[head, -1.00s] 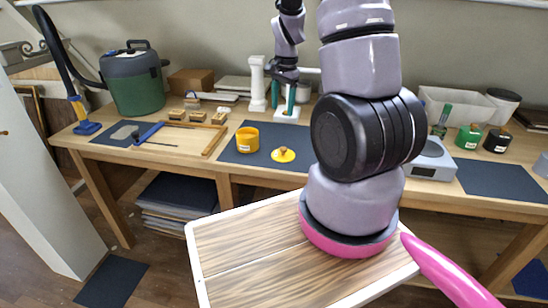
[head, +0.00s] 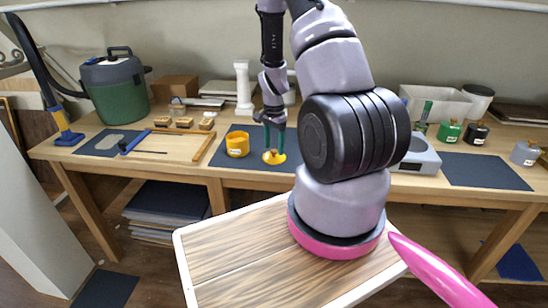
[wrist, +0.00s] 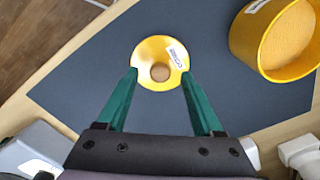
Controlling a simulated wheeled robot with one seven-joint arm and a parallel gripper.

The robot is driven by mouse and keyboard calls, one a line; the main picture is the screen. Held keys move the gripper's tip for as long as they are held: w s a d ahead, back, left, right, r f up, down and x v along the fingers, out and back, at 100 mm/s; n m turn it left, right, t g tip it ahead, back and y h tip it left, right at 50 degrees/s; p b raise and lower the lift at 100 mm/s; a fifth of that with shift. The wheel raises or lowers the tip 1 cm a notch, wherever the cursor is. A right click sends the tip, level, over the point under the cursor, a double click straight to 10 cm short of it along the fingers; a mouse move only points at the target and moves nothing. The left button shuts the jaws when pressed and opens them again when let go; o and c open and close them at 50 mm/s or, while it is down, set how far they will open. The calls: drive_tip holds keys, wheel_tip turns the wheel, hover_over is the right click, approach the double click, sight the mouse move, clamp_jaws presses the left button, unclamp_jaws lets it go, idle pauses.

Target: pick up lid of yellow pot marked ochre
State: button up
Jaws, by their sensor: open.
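The yellow lid (head: 274,158) lies on the dark mat, apart from the yellow pot (head: 238,144) on its left in the head view. In the wrist view the lid (wrist: 160,62) is a round yellow disc with a tan knob at its middle and a white label with dark lettering. The yellow pot also shows in the wrist view (wrist: 246,42), open at the top, tan inside. My gripper (head: 273,150) is right above the lid. In the wrist view its green fingers (wrist: 160,72) are open, one on each side of the knob, with nothing gripped.
The dark mat (wrist: 85,85) around the lid is mostly clear. A white column (head: 243,90) stands behind the pot. A wooden frame (head: 205,147) lies to the left. A grey scale-like box (head: 418,160) and green (head: 449,131) and black (head: 475,133) pots stand to the right.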

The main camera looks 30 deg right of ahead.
drive_tip(key=shift+f, duration=0.65)
clamp_jaws()
drive_tip(key=shift+r, duration=0.1)
